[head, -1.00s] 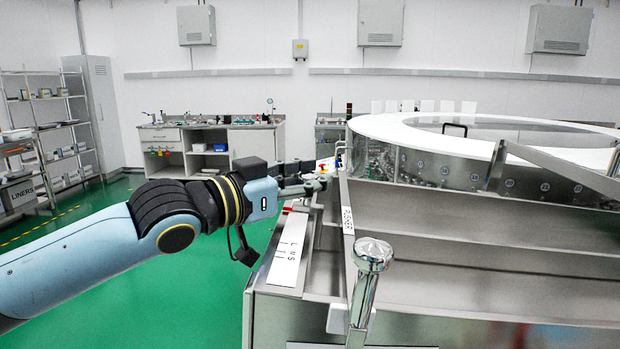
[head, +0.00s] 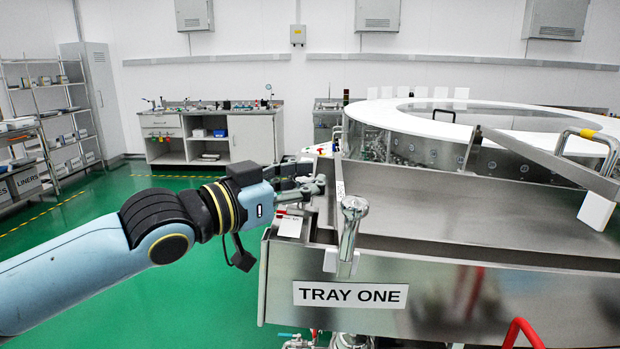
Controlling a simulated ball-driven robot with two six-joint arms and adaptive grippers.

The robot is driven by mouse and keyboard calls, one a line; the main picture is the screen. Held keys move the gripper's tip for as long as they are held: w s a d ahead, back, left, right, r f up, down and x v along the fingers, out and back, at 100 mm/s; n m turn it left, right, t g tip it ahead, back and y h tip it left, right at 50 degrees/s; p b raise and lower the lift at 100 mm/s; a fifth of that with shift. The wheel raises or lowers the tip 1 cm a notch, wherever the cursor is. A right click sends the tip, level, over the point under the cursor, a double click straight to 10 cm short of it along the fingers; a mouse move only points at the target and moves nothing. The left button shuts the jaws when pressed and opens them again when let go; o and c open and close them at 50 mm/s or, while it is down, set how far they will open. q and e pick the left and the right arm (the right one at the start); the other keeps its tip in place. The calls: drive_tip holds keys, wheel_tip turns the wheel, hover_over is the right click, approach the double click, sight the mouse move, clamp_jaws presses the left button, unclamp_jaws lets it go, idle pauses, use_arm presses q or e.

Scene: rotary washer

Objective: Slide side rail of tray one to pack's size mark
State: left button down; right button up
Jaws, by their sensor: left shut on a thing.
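Tray one is the steel tray at the front edge of the machine, with its label plate (head: 350,295) reading TRAY ONE. A white size scale (head: 289,227) lies on its left top edge; its letters are too small to read now. A red pointer (head: 281,212) shows at the scale's far end. My left gripper (head: 312,186) is above that far end, shut on what looks like part of the side rail. The fingers hide most of the held part. My right gripper is not in view.
A chrome knobbed handle (head: 351,225) stands upright just right of the scale. The white pusher label (head: 340,190) is behind it. The round washer top (head: 400,112) fills the back right. A red curved bar (head: 522,333) shows at the lower right. Green floor is clear at left.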

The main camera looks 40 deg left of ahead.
use_arm(q)
drive_tip(key=c, duration=1.3)
unclamp_jaws()
drive_tip(key=shift+s+a+f, duration=0.1)
drive_tip(key=shift+s+a, duration=0.05)
drive_tip(key=shift+s, duration=0.1)
drive_tip(key=shift+o, duration=1.2)
drive_tip(key=shift+s+a, duration=0.1)
drive_tip(key=shift+s, duration=0.1)
drive_tip(key=shift+o, duration=0.6)
drive_tip(key=shift+w, duration=0.2)
wheel_tip(320, 180, up, 10)
drive_tip(key=shift+r, duration=0.1)
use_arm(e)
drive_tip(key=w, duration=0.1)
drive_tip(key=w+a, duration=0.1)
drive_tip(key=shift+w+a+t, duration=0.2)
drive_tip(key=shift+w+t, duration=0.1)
